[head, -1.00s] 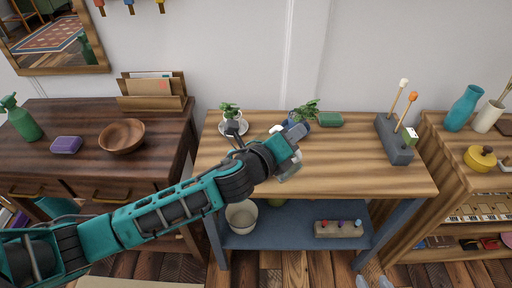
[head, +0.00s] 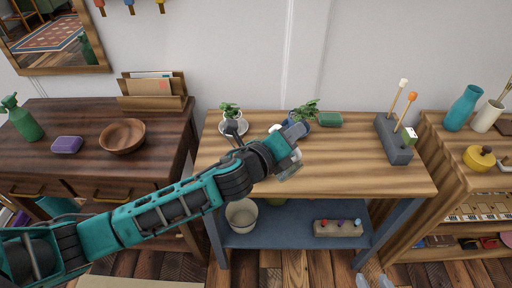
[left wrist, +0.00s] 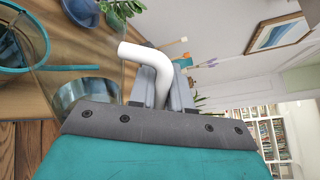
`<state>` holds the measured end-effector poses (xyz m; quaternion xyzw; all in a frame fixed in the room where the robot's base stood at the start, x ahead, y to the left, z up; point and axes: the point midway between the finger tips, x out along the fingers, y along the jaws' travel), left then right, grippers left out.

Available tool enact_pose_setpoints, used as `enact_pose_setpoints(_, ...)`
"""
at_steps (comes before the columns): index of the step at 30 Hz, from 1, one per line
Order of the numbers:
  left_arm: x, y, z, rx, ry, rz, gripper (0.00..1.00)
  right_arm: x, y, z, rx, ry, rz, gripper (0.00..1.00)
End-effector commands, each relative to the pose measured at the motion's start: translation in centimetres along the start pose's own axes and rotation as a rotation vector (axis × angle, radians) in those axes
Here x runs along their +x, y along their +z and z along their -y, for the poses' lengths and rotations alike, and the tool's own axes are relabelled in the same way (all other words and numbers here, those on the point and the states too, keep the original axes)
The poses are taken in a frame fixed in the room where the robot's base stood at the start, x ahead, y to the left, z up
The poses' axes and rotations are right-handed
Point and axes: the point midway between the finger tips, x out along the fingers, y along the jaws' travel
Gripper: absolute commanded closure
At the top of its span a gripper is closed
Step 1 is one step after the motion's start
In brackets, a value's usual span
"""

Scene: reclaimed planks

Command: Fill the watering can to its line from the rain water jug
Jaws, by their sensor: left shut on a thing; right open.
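My left gripper (head: 290,168) is over the middle of the striped wooden bench. In the left wrist view it (left wrist: 163,88) is shut on a curved white handle (left wrist: 143,54). I cannot tell which of these is the jug or the watering can, or see a fill line or water level. In the head view my arm hides most of this. My right gripper (head: 372,282) shows only as two pale fingertips, apart and empty, at the bottom edge.
A cream bucket (head: 242,216) stands on the lower shelf. The bench's front right is clear.

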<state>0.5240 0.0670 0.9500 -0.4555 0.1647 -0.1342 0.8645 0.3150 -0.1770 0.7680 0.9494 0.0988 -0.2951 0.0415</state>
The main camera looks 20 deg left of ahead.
Motion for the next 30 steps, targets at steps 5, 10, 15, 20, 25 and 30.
enact_pose_setpoints(5, 0.0, 0.2, 0.2, -0.004, -0.003, 0.001, 1.0, -0.1, -0.1, 0.0, 0.0, 0.0, 0.0, 0.57)
enact_pose_setpoints(10, 0.0, 0.2, 0.2, -0.009, -0.003, 0.0, 1.0, -0.1, -0.2, 0.0, 0.0, 0.0, 0.0, 0.57)
enact_pose_setpoints(15, 0.3, -1.4, -1.1, 0.068, -0.006, 0.014, 1.0, 1.3, 1.7, 0.0, 0.0, 0.0, -0.007, 0.57)
enact_pose_setpoints(20, -0.1, -2.0, 0.8, 0.359, -0.003, 0.072, 1.0, 0.9, 1.9, 0.0, -0.001, 0.0, 0.017, 0.57)
enact_pose_setpoints(25, -0.1, -2.4, 0.5, 0.372, -0.003, 0.075, 1.0, 1.1, 1.5, 0.0, -0.001, 0.0, -0.001, 0.57)
enact_pose_setpoints(30, 0.1, -3.7, -0.4, 0.422, -0.002, 0.084, 1.0, 1.7, 2.2, 0.1, -0.001, 0.0, -0.006, 0.57)
